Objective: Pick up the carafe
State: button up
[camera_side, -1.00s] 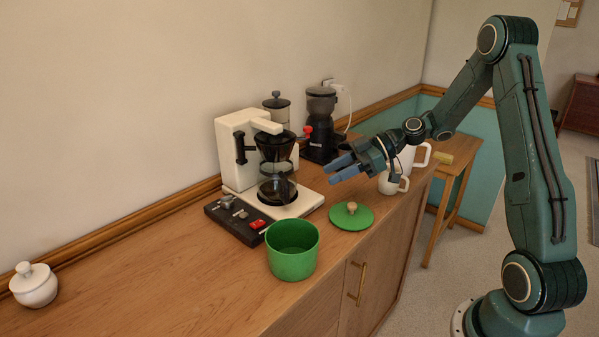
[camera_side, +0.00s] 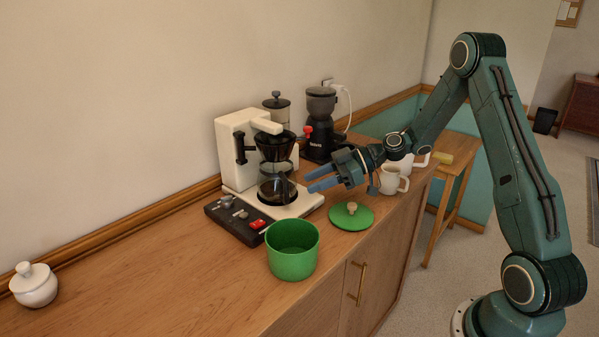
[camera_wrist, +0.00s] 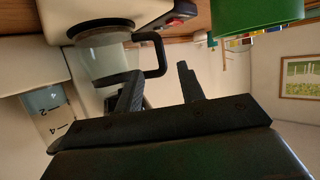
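The glass carafe (camera_side: 276,187) stands on the plate of the white coffee maker (camera_side: 233,140), under the black filter holder. In the wrist view the carafe (camera_wrist: 104,60) shows at the upper left, with its black handle (camera_wrist: 160,56) pointing right, towards the gap between my fingers. My gripper (camera_side: 322,180) is just right of the carafe in the side view, fingers pointing at it. In the wrist view my gripper (camera_wrist: 160,88) has its two dark fingers apart with nothing between them. The handle lies just beyond the fingertips, apparently not gripped.
A green pot (camera_side: 292,251) and a green lid (camera_side: 351,216) sit in front on the wooden counter (camera_side: 160,270). A black switch panel (camera_side: 237,219) lies before the coffee maker. A grinder (camera_side: 320,125) and white mug (camera_side: 392,180) stand behind. The counter's left is mostly clear.

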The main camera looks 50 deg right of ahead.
aim_at(287, 192)
jog(key=shift+x, duration=1.4)
jog(key=shift+x, duration=2.6)
jog(key=shift+r, duration=0.1)
grip_shut()
